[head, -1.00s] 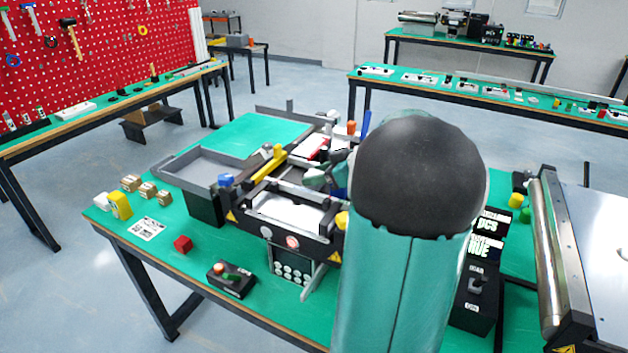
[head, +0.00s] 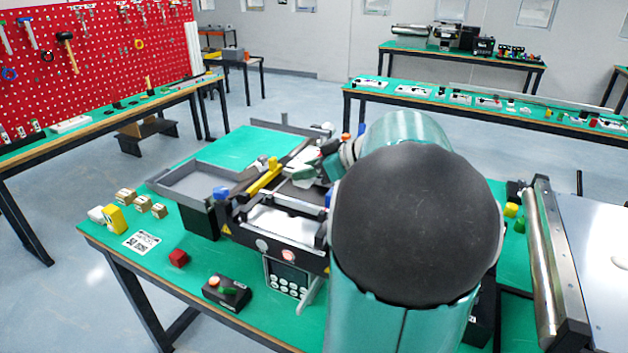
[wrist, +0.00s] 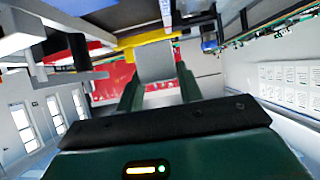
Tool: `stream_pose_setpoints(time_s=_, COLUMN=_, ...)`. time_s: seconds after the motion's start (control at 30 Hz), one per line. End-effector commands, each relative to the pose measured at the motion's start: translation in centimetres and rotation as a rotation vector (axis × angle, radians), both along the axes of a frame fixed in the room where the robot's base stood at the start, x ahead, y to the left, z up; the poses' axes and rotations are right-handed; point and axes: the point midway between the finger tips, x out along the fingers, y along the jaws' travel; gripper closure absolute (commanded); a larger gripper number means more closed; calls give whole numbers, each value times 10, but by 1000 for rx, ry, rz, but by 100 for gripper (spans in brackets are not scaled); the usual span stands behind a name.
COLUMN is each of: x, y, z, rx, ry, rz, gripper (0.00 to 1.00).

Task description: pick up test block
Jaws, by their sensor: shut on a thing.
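A plain grey block (wrist: 155,62) sits between the two green fingers of my gripper (wrist: 156,84) in the wrist view. The fingers are shut on its sides and the block sticks out past their tips. In the head view my gripper (head: 308,172) is over the mini conveyor (head: 283,225), near its yellow bar (head: 264,177). My arm covers the right side of the conveyor there. The held block cannot be made out clearly in the head view.
A grey tray (head: 195,180) stands left of the conveyor. A red cube (head: 178,258), a button box (head: 227,292) and several small cardboard boxes lie on the green table. A roller machine (head: 545,270) stands at the right. The table's back left is clear.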

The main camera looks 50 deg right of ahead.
Motion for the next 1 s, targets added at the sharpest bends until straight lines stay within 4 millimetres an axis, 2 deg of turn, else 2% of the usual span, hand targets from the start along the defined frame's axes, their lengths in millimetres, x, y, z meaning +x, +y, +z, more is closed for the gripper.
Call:
stream_pose_setpoints(time_s=0.03, x=-3, y=11, z=15, rx=-7, ry=-5, rz=1, gripper=87)
stream_pose_setpoints(time_s=0.1, x=-8, y=26, z=32, rx=-7, ry=-4, rz=3, gripper=87)
stream_pose_setpoints(time_s=0.3, x=-21, y=69, z=49, rx=-4, ry=-3, rz=2, gripper=87)
stream_pose_setpoints(time_s=0.5, x=-30, y=97, z=61, rx=-1, ry=-1, rz=1, gripper=87)
stream_pose_setpoints(time_s=0.7, x=-33, y=106, z=66, rx=0, ry=0, rz=-1, gripper=87)
stream_pose_setpoints(time_s=1.0, x=-32, y=108, z=66, rx=0, ry=0, rz=0, gripper=87)
